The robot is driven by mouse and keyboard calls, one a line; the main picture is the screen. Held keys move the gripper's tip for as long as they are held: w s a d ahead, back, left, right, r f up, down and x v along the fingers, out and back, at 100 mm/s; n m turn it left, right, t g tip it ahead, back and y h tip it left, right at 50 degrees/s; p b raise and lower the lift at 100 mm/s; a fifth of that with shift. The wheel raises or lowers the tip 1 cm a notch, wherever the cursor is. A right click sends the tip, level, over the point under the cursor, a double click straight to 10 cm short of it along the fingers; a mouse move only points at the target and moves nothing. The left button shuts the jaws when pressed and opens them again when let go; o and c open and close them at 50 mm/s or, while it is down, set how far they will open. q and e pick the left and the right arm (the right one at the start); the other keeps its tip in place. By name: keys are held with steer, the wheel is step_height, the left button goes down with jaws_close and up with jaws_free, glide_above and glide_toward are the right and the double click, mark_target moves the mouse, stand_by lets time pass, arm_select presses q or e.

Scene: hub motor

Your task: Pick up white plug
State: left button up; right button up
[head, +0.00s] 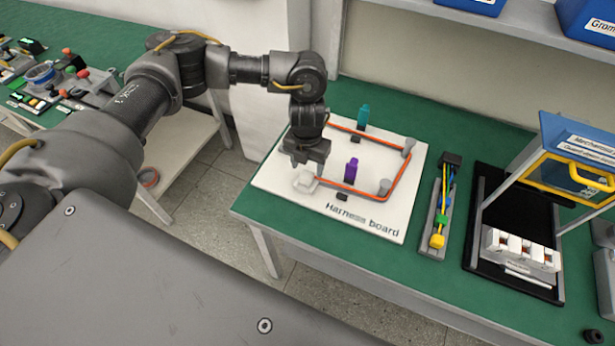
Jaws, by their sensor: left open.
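The white plug (305,182) is at the left part of the white harness board (375,228), which lies on the green table. My left gripper (306,166) points down right over the plug, with its fingertips close to the plug's top. The gripper is open. I cannot tell whether the fingers touch the plug. My right gripper is not in view.
An orange cable (402,183) loops around posts on the board, near a purple plug (351,170) and a teal plug (363,117). Right of the board stand a narrow tray of coloured wires (440,210) and a black-based station with a yellow-handled lid (575,175).

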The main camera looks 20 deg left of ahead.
mark_target(307, 174)
arm_select(q)
steer(key=shift+s+f+p, duration=0.1)
steer(key=shift+f+p, duration=0.4)
steer(key=shift+f, duration=1.5)
steer(key=c, duration=1.1)
